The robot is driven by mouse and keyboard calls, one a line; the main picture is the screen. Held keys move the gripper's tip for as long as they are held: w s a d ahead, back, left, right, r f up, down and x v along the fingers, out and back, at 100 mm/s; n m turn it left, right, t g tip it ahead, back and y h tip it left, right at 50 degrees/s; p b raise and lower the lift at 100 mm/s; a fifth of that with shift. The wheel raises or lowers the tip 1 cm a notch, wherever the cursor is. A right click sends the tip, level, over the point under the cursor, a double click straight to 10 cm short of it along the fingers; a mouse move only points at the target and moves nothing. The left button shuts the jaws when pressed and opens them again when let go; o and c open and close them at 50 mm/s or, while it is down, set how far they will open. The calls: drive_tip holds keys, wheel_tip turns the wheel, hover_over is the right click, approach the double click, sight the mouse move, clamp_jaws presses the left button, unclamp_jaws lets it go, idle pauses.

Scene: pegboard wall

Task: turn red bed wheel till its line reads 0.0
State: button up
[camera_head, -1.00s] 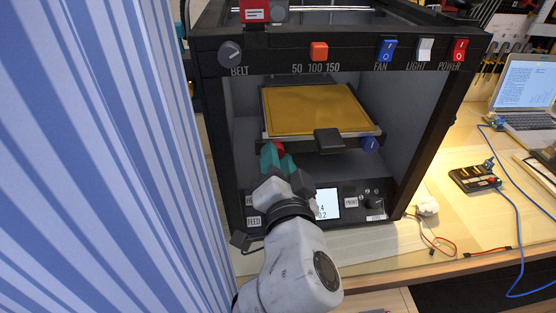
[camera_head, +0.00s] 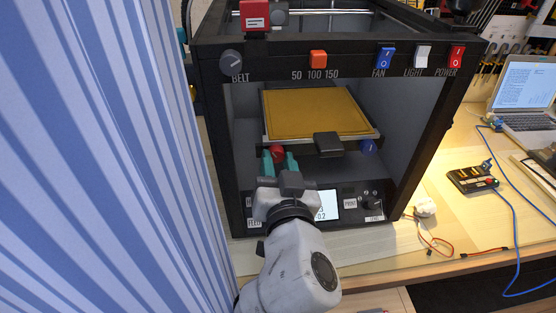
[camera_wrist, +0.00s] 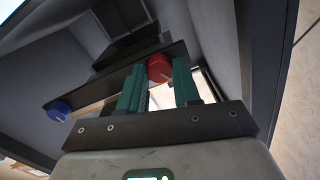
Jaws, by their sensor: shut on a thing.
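The red bed wheel (camera_head: 277,152) sits under the front left corner of the yellow print bed (camera_head: 318,110). My gripper (camera_head: 279,161) has its two teal fingers on either side of the wheel, shut on it. In the wrist view the red wheel (camera_wrist: 160,68) shows between the fingertips (camera_wrist: 159,78), with a pale line on its face. The printer screen (camera_head: 327,205) is partly hidden by my wrist, and only part of its digits shows.
A blue wheel (camera_head: 368,146) is under the bed's right corner. A black block (camera_head: 328,145) juts from the bed's front between the wheels. The printer frame (camera_head: 222,150) stands close on the left, and a striped blue curtain (camera_head: 100,160) fills the left side.

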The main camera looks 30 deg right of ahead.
drive_tip(key=n+p, duration=0.1)
drive_tip(key=n, duration=0.3)
drive_tip(key=shift+n+p, duration=0.3)
drive_tip(key=n+p, duration=0.2)
drive_tip(key=n, duration=0.2)
drive_tip(key=shift+r, duration=0.15)
drive_tip(key=n+p, duration=0.2)
drive_tip(key=n, duration=0.2)
drive_tip(key=shift+n, duration=0.4)
drive_tip(key=shift+n+p, duration=1.15)
drive_tip(key=shift+n, duration=0.65)
drive_tip(key=shift+h, duration=0.3)
drive_tip(key=o, duration=1.1)
drive_tip(key=shift+c, duration=0.2)
